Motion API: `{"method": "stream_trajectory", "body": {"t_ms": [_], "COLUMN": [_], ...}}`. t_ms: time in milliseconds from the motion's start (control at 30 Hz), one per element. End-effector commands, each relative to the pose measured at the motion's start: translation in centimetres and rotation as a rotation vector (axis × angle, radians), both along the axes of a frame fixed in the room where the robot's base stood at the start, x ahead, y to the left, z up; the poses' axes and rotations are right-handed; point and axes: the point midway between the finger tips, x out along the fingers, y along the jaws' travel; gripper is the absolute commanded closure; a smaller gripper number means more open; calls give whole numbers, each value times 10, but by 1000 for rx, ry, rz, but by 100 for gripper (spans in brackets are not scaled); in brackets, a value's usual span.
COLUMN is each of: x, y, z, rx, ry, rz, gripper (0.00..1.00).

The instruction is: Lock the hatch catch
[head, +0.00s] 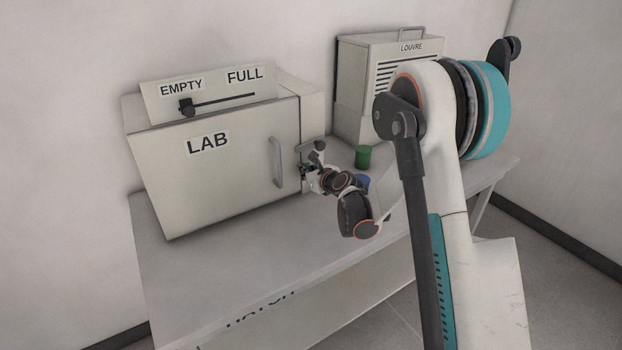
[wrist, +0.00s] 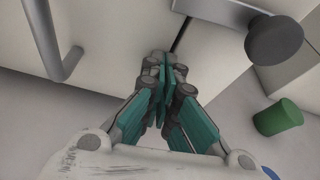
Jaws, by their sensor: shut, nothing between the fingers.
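A dark round knob (head: 319,145) on a short bar is on the right side of the pale box marked LAB (head: 235,165). In the wrist view the same knob (wrist: 274,40) is large at the upper right, with its bar (wrist: 228,12) running left across the dark door seam. I cannot tell whether this is the hatch catch. My gripper (head: 308,172) is at the box's right front edge, below the knob. In the wrist view my gripper (wrist: 166,72) is shut and empty, its tips near the seam.
A grey bar handle (head: 276,162) stands out from the LAB door, left of my gripper. A green cylinder (head: 363,157) and a blue one (head: 362,182) are to the right. A box marked LOUVRE (head: 375,75) stands behind. The table's front left (head: 200,270) is clear.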

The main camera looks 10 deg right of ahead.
Motion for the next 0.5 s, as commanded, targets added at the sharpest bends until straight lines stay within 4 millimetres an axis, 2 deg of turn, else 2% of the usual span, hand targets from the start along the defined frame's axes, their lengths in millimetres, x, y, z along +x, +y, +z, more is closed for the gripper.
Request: {"method": "stream_trajectory", "body": {"t_ms": [200, 500], "x": [-3, -3], "y": [3, 4], "z": [24, 35], "rx": [0, 0], "ry": [0, 0], "rz": [1, 0], "gripper": [100, 100]}}
